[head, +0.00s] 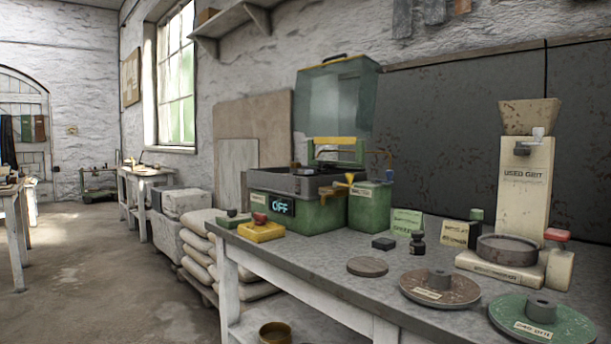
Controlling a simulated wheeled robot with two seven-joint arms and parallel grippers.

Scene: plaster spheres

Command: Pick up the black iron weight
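A small black upright piece with a narrower top (417,243) stands on the workbench, in front of the green card; it looks like the black iron weight. A low black block (384,243) lies just to its left, apart from it. Nothing holds either piece. Neither of my grippers shows in the head view.
The grey workbench (300,262) also bears a round grey disc (367,266), a brown disc (440,287), a green disc (543,322), a green machine reading OFF (310,214), a yellow block (261,232) and a used-grit hopper (525,185). Free room lies left of the grey disc.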

